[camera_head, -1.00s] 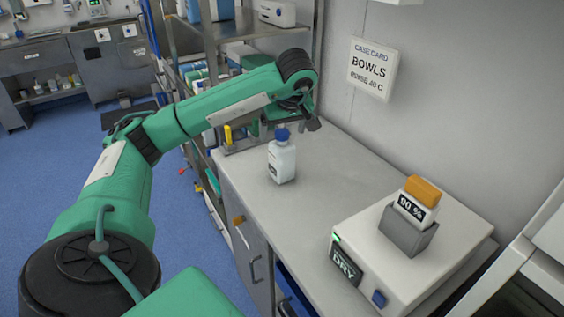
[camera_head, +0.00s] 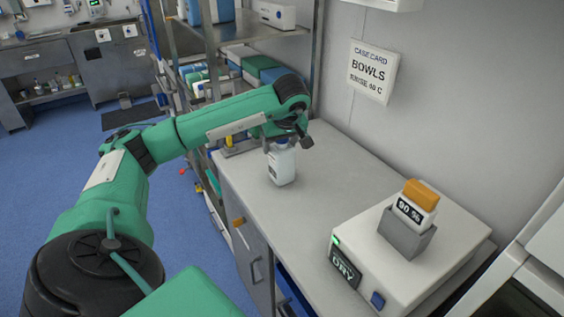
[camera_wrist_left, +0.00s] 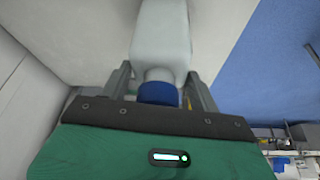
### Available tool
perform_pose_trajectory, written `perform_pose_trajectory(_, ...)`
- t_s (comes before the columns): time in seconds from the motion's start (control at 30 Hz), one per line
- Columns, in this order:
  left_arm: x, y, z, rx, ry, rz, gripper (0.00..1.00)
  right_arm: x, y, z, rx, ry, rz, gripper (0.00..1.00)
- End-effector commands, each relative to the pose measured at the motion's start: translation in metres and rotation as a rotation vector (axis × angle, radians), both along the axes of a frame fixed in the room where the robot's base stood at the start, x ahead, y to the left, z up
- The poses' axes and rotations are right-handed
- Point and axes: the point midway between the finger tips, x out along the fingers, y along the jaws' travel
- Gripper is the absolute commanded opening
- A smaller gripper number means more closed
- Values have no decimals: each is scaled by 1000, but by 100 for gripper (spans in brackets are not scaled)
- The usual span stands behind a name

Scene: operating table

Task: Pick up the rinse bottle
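The rinse bottle (camera_head: 281,165) is white with a blue cap and stands upright on the grey counter. My left gripper (camera_head: 284,143) is at the top of the bottle in the head view, and its arm hides part of the cap. In the left wrist view the bottle (camera_wrist_left: 162,45) points away from the gripper, its blue cap close to the palm. The two fingers of my left gripper (camera_wrist_left: 158,88) stand apart on either side of the bottle's neck and cap, with gaps visible. My right gripper is not in view.
A white DRY unit (camera_head: 440,262) with a grey holder (camera_head: 405,238) and an orange-topped block (camera_head: 416,205) stands at the counter's right. A metal shelf rack (camera_head: 240,40) stands behind my arm. The counter (camera_head: 335,170) between is clear. A wall card (camera_head: 373,71) reads BOWLS.

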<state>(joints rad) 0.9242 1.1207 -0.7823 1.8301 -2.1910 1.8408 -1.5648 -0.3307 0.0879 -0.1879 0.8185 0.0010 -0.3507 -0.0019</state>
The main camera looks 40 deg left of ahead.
Motion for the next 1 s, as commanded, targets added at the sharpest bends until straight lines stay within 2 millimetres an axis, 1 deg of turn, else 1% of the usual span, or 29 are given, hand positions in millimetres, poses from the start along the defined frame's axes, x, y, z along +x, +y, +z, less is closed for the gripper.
perform_pose_trajectory(0.03, 0, 0, 0, 0, 1, 0, 50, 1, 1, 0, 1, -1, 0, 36)
perform_pose_trajectory(0.07, 0, 0, 0, 0, 1, 0, 44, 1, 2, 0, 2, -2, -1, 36)
perform_pose_trajectory(0.1, 0, 0, 0, 0, 1, 0, 36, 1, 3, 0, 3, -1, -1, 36)
perform_pose_trajectory(0.17, 0, 0, 0, 0, 1, 0, 24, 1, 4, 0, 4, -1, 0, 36)
perform_pose_trajectory(0.2, 0, 0, 0, 0, 1, 0, 16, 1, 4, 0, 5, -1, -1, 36)
perform_pose_trajectory(0.27, 0, 0, 0, 0, 0, 0, 4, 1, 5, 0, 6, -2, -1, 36)
perform_pose_trajectory(0.3, 0, 0, 0, 0, 0, 0, 0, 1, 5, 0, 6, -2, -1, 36)
perform_pose_trajectory(0.57, 0, 0, 2, 0, -2, 1, 0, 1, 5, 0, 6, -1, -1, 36)
perform_pose_trajectory(0.73, 1, 0, 9, -1, -3, 0, 0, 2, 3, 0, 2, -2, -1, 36)
perform_pose_trajectory(0.87, 1, 0, 23, 0, -5, -1, 0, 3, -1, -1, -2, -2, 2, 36)
perform_pose_trajectory(0.97, 1, 0, 41, 0, -6, 0, 0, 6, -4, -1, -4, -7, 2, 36)
perform_pose_trajectory(1.0, 1, 0, 50, 0, -7, 0, 0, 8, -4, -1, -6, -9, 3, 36)
